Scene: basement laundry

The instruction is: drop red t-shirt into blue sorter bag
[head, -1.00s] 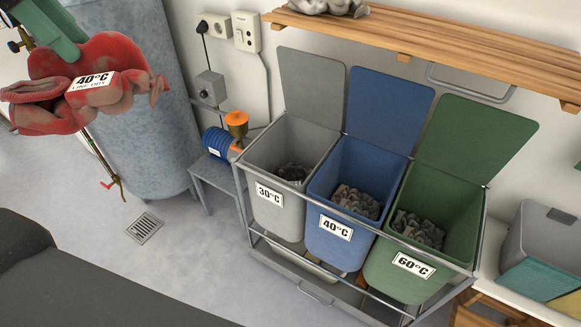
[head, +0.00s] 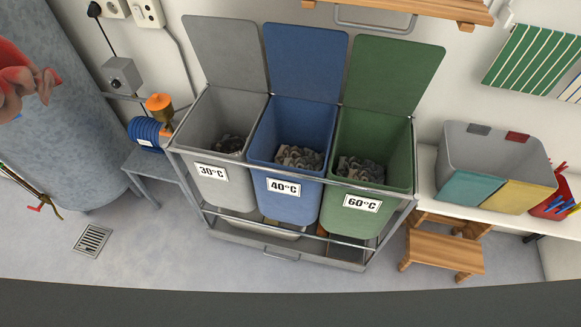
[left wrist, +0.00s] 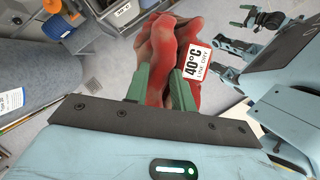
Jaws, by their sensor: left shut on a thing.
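The red t-shirt (left wrist: 160,40) is a crumpled bundle with a white "40°C" tag, held between the green fingers of my left gripper (left wrist: 160,75) in the left wrist view. Part of the t-shirt (head: 22,80) shows at the left edge of the head view, where my left gripper is out of frame. The blue sorter bag (head: 290,208) is the middle one of three, labelled 40°C, with its lid raised and crumpled grey cloth inside. The t-shirt is well left of the bag and apart from it.
A grey 30°C bag (head: 228,188) and a green 60°C bag (head: 345,218) flank the blue one in a metal frame, lids raised. A blue-grey tank (head: 75,130) stands left, with a small side table (head: 155,165) between. A wooden stool (head: 440,248) and bench (head: 475,208) are right.

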